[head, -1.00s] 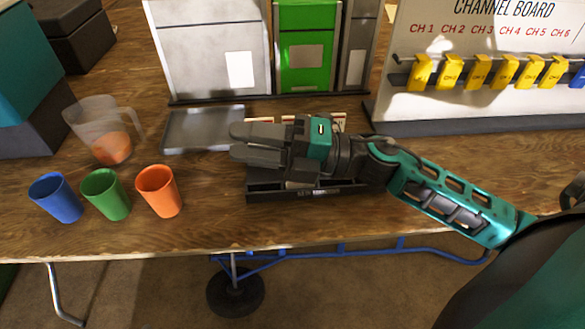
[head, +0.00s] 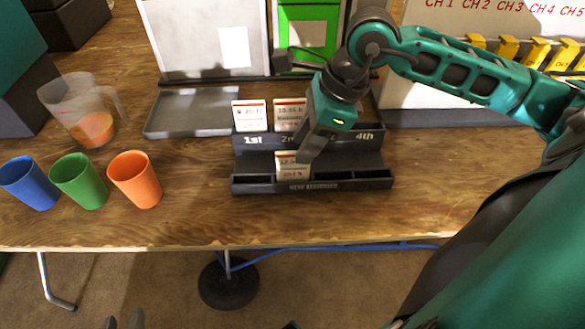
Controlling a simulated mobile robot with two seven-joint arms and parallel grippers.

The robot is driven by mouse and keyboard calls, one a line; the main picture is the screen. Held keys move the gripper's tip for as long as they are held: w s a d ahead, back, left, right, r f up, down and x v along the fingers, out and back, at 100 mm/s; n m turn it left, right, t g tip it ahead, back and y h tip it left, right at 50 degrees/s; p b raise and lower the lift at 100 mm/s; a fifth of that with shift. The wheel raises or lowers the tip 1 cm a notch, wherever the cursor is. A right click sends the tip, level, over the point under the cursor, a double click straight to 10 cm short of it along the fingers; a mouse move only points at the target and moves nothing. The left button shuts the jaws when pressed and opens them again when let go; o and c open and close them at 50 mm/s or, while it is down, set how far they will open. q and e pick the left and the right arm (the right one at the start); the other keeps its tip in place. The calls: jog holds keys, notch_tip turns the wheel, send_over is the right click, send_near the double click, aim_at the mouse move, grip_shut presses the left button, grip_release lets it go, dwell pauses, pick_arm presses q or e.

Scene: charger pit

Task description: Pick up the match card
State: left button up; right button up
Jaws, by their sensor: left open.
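A dark card rack (head: 360,180) stands on the wooden table. A white match card (head: 286,158) with a red top edge stands in its front slot. Two similar cards, one at the left (head: 249,115) and one beside it (head: 289,112), stand in the back row, marked 1st and 2nd. My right gripper (head: 306,157) points down over the rack, its fingers at the right edge of the front card. The fingers overlap, so I cannot see whether they grip it. My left gripper (head: 123,320) shows only its two fingertips, apart and empty, at the bottom edge.
Blue (head: 30,183), green (head: 80,181) and orange (head: 135,179) cups and a clear jug (head: 82,112) stand at the left. A grey tray (head: 193,112) lies behind the rack's left side. Cabinets and the channel board (head: 440,103) stand at the back.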

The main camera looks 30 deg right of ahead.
aim_at(289, 163)
jog(key=x, duration=0.6)
jog(key=shift+w+a+f, duration=0.2)
jog(key=shift+w+a, duration=0.05)
jog(key=shift+w, duration=0.05)
grip_shut()
